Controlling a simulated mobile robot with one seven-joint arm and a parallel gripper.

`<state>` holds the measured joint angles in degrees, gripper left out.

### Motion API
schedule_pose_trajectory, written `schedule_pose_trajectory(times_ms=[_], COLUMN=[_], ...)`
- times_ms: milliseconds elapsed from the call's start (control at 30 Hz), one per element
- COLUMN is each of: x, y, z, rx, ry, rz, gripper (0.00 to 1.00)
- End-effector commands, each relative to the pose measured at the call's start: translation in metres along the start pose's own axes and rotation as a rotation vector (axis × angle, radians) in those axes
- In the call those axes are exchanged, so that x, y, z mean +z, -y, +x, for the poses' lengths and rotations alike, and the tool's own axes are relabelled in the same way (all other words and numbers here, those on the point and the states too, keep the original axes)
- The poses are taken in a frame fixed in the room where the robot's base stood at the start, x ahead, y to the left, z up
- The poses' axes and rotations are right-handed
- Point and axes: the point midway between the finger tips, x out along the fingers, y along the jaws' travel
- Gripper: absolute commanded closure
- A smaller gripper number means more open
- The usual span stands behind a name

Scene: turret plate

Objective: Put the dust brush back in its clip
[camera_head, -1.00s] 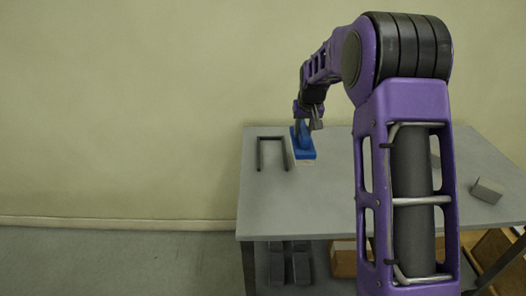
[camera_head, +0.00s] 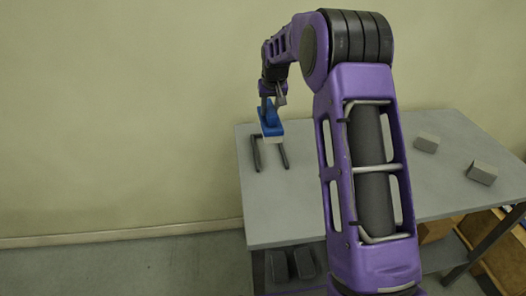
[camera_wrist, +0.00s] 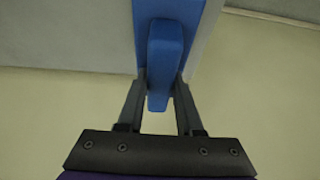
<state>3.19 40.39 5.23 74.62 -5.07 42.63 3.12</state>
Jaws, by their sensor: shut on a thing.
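The dust brush (camera_head: 270,125) has a blue body and handle with a pale bristle block under it. My gripper (camera_head: 273,101) is shut on the blue handle and holds the brush over the far left part of the table. In the wrist view, my gripper (camera_wrist: 159,100) has one finger on each side of the blue brush handle (camera_wrist: 165,52). The clip (camera_head: 285,154) is a dark U-shaped frame on the tabletop. The brush is in front of its back part in the head view, hiding it. I cannot tell the exact height of the brush above the clip.
The grey table (camera_head: 285,205) has a clear front left. Two grey blocks, one farther back (camera_head: 426,143) and one nearer (camera_head: 482,173), lie on its right side. Dark objects (camera_head: 290,264) are below the table. A plain wall stands behind.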

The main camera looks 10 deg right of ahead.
Motion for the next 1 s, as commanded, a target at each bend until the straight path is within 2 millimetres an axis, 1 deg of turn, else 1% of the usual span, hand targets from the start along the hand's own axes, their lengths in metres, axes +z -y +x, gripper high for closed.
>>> schedule_pose_trajectory(times_ms=[67,167,333,400,567,700,767,833,1000], x=[-0.001,0.004,0.014,0.018,0.023,0.033,0.036,0.037,0.037], y=[-0.001,-0.001,0.000,0.000,0.000,0.000,0.000,0.000,0.000], z=[0.001,0.010,0.036,0.045,0.059,0.081,0.089,0.093,0.092], rx=[0.000,0.000,0.000,0.000,0.000,0.000,0.000,0.000,0.000], ry=[-0.001,0.002,0.002,0.002,0.001,0.002,0.003,0.000,-0.002], rz=[0.001,0.001,0.002,0.002,0.002,0.001,0.001,0.000,0.001], gripper=[1.00,1.00,1.00,1.00,1.00,1.00,1.00,1.00,1.00])
